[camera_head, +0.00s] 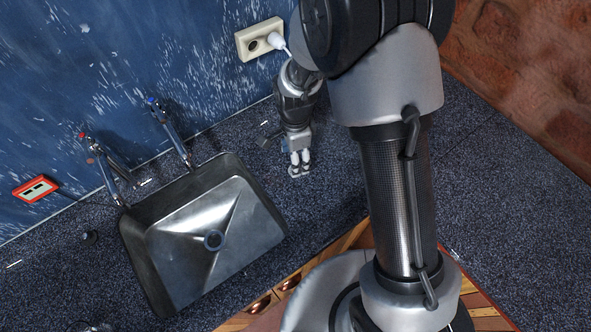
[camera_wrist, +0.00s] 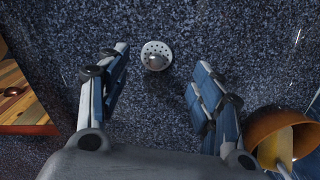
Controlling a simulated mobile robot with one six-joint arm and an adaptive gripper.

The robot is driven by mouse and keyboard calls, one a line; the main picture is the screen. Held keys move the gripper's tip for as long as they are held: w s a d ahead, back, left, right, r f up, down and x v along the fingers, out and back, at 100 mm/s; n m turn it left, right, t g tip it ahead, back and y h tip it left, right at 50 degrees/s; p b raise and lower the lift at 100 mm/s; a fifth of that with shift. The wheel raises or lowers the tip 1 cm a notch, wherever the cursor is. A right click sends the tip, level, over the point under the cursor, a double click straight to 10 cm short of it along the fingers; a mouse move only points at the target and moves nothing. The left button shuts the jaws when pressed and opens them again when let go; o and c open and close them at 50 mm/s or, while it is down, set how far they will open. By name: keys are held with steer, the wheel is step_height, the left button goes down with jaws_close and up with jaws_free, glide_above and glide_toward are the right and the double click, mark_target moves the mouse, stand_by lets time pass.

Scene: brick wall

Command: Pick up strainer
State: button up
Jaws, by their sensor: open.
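The strainer (camera_wrist: 157,52) is a small round piece with a pale perforated rim and a shiny metal knob at its middle. In the wrist view it lies on the dark speckled counter, near the top middle. My gripper (camera_wrist: 164,72) is open, with one finger on each side of the strainer's place in that view and nothing between them. In the head view my gripper (camera_head: 299,170) points down over the counter to the right of the sink. I cannot make out the strainer in the head view; my gripper probably hides it.
A metal sink (camera_head: 180,268) is left of my gripper, with two taps (camera_head: 107,172) behind it. A wall socket with a plug (camera_head: 258,40) is behind my arm. In the wrist view an orange-brown round object (camera_wrist: 262,127) sits at lower right.

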steer(key=f, duration=0.1)
steer(key=f+b, duration=0.1)
steer(key=f, duration=0.2)
steer(key=shift+s+f, duration=0.25)
steer(key=shift+f, duration=0.05)
steer(key=shift+c, duration=0.5)
steer(key=c, duration=1)
